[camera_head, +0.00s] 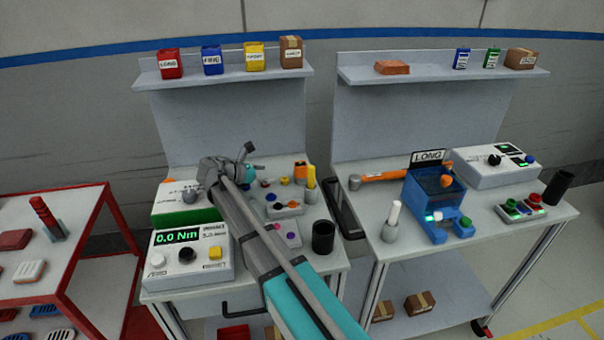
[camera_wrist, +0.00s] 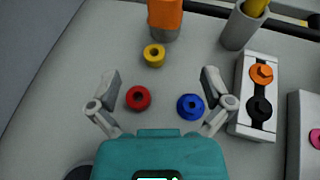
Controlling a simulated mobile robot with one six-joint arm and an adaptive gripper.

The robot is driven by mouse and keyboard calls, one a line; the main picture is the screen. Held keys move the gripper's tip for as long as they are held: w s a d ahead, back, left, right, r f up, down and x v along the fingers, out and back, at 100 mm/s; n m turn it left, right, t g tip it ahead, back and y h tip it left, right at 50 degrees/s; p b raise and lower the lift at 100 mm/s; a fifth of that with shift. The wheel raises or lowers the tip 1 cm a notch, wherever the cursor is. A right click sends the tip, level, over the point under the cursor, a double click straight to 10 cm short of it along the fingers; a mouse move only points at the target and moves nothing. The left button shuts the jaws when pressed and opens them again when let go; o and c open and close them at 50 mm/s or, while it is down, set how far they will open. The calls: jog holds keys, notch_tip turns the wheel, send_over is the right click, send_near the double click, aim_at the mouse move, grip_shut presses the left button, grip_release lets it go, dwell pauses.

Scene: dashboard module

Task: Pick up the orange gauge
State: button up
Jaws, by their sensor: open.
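My gripper (camera_wrist: 161,76) is open and empty, its two fingers spread above the bench in the wrist view. A red ring (camera_wrist: 138,98) and a blue ring (camera_wrist: 190,106) lie flat in the area between the fingers. A yellow ring (camera_wrist: 154,55) lies beyond the fingertips. An orange ring-shaped piece (camera_wrist: 261,74) sits beside a black one (camera_wrist: 259,109) on a white holder (camera_wrist: 243,123), right of my right finger. An orange upright piece (camera_wrist: 165,13) stands on a grey base at the top. I cannot tell which orange piece is the gauge.
A grey cup (camera_wrist: 240,27) with a yellow handle stands near the holder. In the head view, a 0.0 Nm meter (camera_head: 190,258) and a black cup (camera_head: 323,237) stand on the bench. A second bench (camera_head: 460,268) is to the right, a red-framed rack (camera_head: 84,240) left.

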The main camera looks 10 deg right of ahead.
aim_at(295, 175)
jog(key=shift+d, duration=0.15)
jog(key=b+x, duration=0.2)
jog(key=x, duration=0.3)
jog(key=shift+d+f, duration=0.1)
jog(key=shift+f, duration=0.05)
jog(key=shift+w+d+f, duration=0.2)
jog(key=shift+w+d, duration=0.05)
jog(key=shift+d, duration=0.4)
jog(key=shift+s+b+x, duration=0.1)
jog(key=shift+b+x, duration=0.45)
jog(key=shift+x, duration=0.45)
jog(key=shift+s+b+x, duration=0.15)
jog(key=shift+b+x, duration=0.4)
jog(key=shift+x, duration=0.4)
jog(key=shift+w+d+f, duration=0.15)
jog(key=shift+d+f, duration=0.1)
jog(key=shift+d, duration=0.4)
